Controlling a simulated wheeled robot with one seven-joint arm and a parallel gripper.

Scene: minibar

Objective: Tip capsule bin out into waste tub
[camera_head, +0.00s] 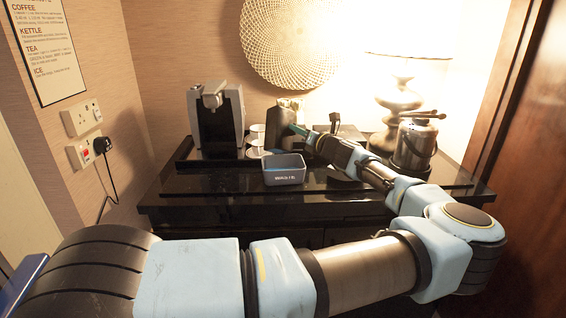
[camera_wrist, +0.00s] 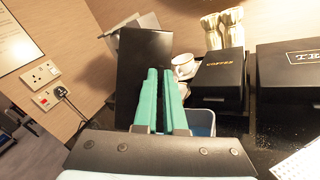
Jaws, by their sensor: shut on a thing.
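The capsule bin (camera_wrist: 143,55) is a plain black box. In the wrist view it stands in front of my gripper (camera_wrist: 161,82), whose green fingers are close together and shut on it. In the head view my gripper (camera_head: 297,130) is above and behind the waste tub, and the dark bin (camera_head: 277,127) is at its tips. The waste tub (camera_head: 284,177) is a small grey open box with white lettering near the counter's front. In the wrist view part of the tub (camera_wrist: 204,122) shows right of the fingers. The bin's inside is hidden.
The coffee machine (camera_head: 215,118) stands to the left on the black counter (camera_head: 225,182), with white cups beside it. In the wrist view a black coffee box (camera_wrist: 218,88) and another black box (camera_wrist: 287,78) stand to the right. A metal ice bucket (camera_head: 414,146) and lamp (camera_head: 398,98) stand right.

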